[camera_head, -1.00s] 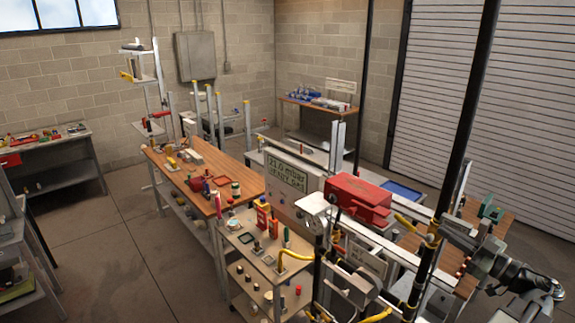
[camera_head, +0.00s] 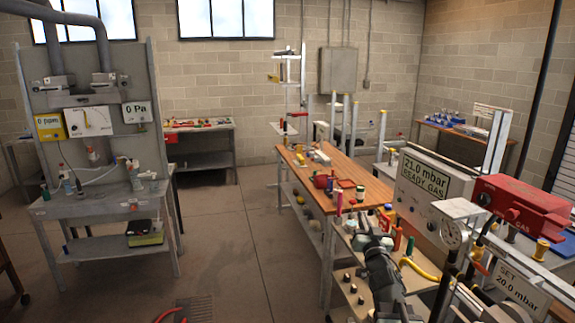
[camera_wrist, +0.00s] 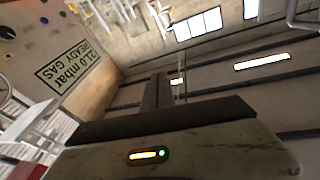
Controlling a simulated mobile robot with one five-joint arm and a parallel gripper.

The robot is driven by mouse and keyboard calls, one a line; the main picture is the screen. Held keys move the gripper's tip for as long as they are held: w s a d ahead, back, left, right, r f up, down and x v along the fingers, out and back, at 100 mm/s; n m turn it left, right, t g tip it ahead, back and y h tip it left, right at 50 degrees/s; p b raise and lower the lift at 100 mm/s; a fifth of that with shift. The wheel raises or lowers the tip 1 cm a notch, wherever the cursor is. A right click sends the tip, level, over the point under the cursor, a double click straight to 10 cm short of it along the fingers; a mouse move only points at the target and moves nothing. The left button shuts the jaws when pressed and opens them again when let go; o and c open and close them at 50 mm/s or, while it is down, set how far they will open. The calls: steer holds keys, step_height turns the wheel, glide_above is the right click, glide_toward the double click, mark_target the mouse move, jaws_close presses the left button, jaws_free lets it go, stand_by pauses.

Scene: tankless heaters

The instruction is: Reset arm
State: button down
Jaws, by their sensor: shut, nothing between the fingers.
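My gripper (camera_head: 371,243) is at the end of my dark grey arm, which rises from the bottom edge in the head view. It is over or beside the small cart with bottles and tools, and no held object shows. In the tilted wrist view, the dark fingers (camera_wrist: 164,92) stand together in the middle, shut, with nothing seen between them. How far the gripper is from the cart's items is hard to tell.
A wooden-topped workbench (camera_head: 347,180) with small items stands beyond the cart. A panel reading 21.0 mbar (camera_head: 425,181) and a red box (camera_head: 518,204) are at the right. A grey test bench (camera_head: 97,205) stands at the left. Open floor (camera_head: 236,240) lies between.

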steer(key=s+a+f+m+g+h+b, duration=0.1)
steer(key=s+a+f+g, duration=0.15)
steer(key=f, duration=0.45)
steer(key=s+a+f+g, duration=0.1)
steer(key=f+g, duration=0.3)
steer(key=f, duration=0.3)
steer(key=s+a+f+m+g+h+b, duration=0.1)
steer(key=a+f+g, duration=0.15)
steer(key=f, duration=0.45)
steer(key=s+a+f+n+g+y, duration=0.1)
steer(key=s+f+g, duration=0.3)
steer(key=s, duration=0.5)
steer(key=s+a+f+n+g+y, duration=0.1)
steer(key=s+f+n+g, duration=0.2)
steer(key=s, duration=0.7)
step_height(320, 180, down, 3)
steer(key=g, duration=0.4)
steer(key=shift+s+a+r+p, duration=0.2)
steer(key=shift+s+a+p, duration=0.05)
steer(key=shift+a+p, duration=0.15)
steer(key=shift+d, duration=0.15)
